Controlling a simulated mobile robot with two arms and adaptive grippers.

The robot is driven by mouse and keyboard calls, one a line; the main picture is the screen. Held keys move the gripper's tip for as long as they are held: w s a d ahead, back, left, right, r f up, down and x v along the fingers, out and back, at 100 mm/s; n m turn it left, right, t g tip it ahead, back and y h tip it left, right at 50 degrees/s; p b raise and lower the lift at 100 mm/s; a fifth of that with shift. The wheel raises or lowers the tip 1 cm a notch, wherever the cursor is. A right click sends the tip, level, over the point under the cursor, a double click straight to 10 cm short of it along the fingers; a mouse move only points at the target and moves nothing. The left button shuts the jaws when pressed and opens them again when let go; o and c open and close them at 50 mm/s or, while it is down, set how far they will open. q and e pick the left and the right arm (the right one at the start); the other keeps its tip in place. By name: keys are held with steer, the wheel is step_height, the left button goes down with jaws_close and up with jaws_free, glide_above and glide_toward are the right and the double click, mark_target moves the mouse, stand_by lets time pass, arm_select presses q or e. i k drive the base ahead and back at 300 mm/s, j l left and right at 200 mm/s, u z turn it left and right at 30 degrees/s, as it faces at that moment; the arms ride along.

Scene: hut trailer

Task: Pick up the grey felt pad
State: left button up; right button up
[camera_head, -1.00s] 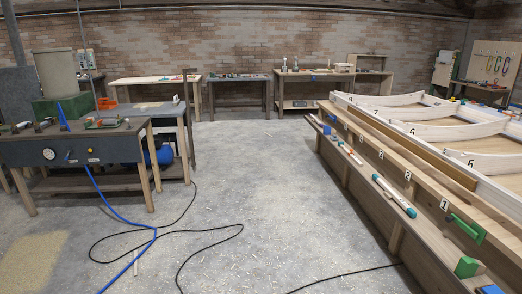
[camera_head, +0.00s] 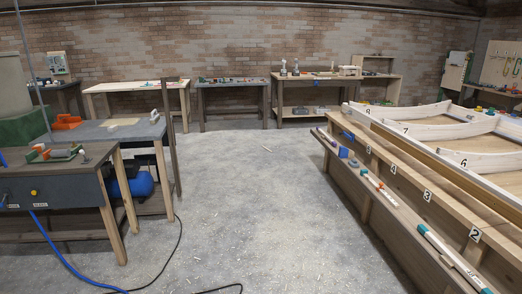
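I cannot make out a grey felt pad in the head view. A flat pale piece lies on the grey-topped bench (camera_head: 92,133) at the left, but it looks tan and I cannot tell what it is. Small items on the far benches are too small to identify. Neither of my grippers is in view.
A dark workbench (camera_head: 60,190) stands at the near left, with a blue tank (camera_head: 134,186) behind it. Benches (camera_head: 232,84) line the brick wall. A long numbered wooden frame (camera_head: 400,168) fills the right. The floor (camera_head: 240,190) between is open; a blue hose (camera_head: 62,256) and black cable cross it.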

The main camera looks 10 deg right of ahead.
mark_target(353, 162)
steer(key=i, duration=1)
steer(key=i+j+z, duration=0.1)
steer(key=i, duration=0.9)
steer(key=i+j+z, duration=0.1)
steer(key=i+z, duration=0.4)
steer(key=i+j+z, duration=0.3)
steer(key=z, duration=0.2)
steer(key=i+j+z, duration=0.75)
steer(key=j+z, duration=0.25)
steer(key=i+j+z, duration=0.15)
steer(key=j+z, duration=0.3)
steer(key=j, duration=0.45)
steer(key=j+z, duration=0.45)
steer(key=j, duration=0.45)
steer(key=i, duration=0.05)
